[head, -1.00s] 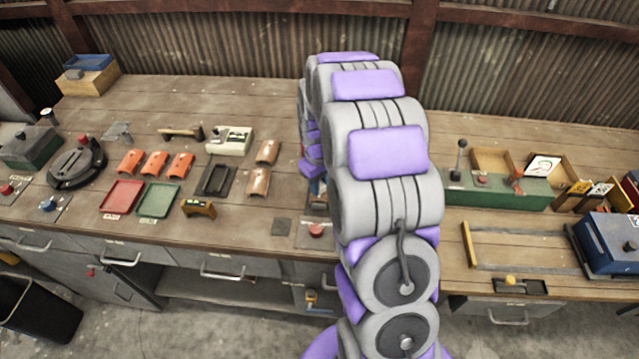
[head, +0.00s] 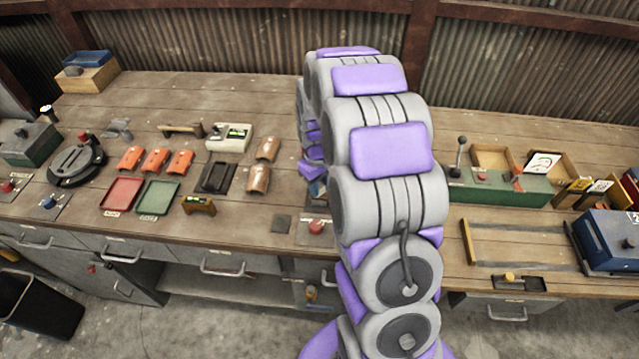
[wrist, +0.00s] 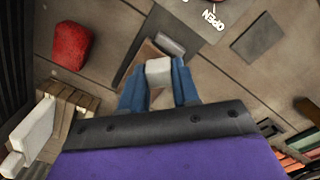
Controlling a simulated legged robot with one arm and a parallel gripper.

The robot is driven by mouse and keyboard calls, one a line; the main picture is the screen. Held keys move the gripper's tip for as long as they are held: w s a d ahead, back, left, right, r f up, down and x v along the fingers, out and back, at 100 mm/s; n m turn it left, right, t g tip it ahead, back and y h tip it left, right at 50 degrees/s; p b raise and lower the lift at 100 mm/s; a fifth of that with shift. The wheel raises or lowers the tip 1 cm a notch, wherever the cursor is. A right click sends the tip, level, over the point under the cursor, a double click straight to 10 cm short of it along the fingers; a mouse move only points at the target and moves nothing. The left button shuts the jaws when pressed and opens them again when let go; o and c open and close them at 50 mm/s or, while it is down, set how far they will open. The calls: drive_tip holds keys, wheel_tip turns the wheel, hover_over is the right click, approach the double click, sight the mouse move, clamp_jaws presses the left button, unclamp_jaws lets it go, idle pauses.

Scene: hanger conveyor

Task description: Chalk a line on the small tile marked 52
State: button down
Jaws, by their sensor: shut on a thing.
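In the wrist view my gripper (wrist: 158,88) has its two blue fingers shut on a small whitish block (wrist: 158,70), which looks like chalk. The block is above the bench top, close to a brown flat piece (wrist: 146,58) that it partly hides; I cannot tell whether they touch. A light grey block (wrist: 171,43) lies just beyond. In the head view my arm hides the gripper and its load. Several orange curved tiles (head: 155,159) and two brown ones, one of them a brown tile (head: 258,178), lie left of my arm. I can read no 52 on any tile.
A dark square plate (wrist: 258,40) lies flat at upper right in the wrist view, near an OPEN label (wrist: 211,18). A red object (wrist: 70,46) stands at left. Red (head: 122,195) and green (head: 157,198) trays sit on the bench. A green box (head: 500,188) stands at right.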

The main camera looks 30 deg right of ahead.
drive_tip(key=shift+r+p, duration=1.4)
drive_tip(key=shift+r, duration=1.95)
